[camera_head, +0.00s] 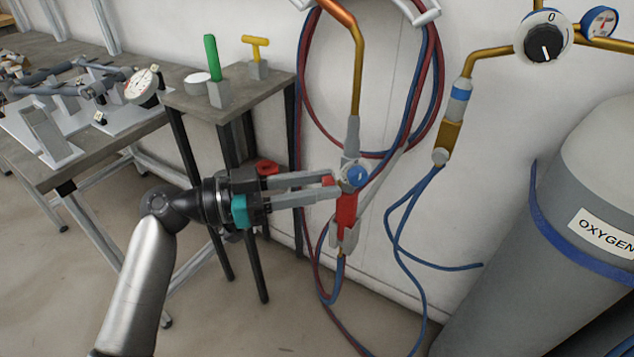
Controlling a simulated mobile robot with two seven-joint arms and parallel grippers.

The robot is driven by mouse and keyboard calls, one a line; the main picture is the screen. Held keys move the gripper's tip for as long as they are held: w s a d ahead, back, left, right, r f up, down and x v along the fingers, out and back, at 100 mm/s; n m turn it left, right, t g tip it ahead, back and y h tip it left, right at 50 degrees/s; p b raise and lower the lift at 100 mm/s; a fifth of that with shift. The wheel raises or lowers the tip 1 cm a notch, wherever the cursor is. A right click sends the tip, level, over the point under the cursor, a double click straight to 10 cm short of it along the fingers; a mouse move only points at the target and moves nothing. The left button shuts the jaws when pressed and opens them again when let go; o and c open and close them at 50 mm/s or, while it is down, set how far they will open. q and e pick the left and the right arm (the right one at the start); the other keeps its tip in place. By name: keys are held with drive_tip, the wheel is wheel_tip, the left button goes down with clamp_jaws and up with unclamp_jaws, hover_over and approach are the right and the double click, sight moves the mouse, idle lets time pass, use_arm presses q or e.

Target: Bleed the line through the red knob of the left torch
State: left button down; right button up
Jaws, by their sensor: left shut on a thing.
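One torch (347,207) hangs upright against the wall, with a grey and red body and a copper tube rising from its top. A blue knob (358,177) is on its right side and a small red knob (328,181) on its left. My left gripper (331,188) reaches in from the left with its fingers level. Its fingertips are shut on the red knob and partly hide it. My right gripper is not in view.
Red and blue hoses (436,85) loop behind the torch. An oxygen cylinder (592,180) stands at right, near a black dial (543,43) and a gauge (599,22). A small table (185,100) and a workbench (60,175) stand at left.

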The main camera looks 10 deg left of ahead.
use_arm(q)
drive_tip(key=shift+n, duration=0.5)
drive_tip(key=n+p, duration=0.1)
drive_tip(key=n, duration=0.2)
drive_tip(key=shift+r+p, duration=0.1)
drive_tip(key=shift+p, duration=0.25)
drive_tip(key=shift+n, duration=0.9)
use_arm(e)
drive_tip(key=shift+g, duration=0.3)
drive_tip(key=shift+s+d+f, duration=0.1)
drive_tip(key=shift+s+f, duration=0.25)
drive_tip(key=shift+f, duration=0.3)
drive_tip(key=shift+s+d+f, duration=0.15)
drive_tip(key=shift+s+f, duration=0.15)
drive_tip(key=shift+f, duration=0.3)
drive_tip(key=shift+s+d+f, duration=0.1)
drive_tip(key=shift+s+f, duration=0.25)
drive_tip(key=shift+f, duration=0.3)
use_arm(q)
drive_tip(key=c, duration=0.6)
unclamp_jaws()
drive_tip(key=shift+a, duration=0.1)
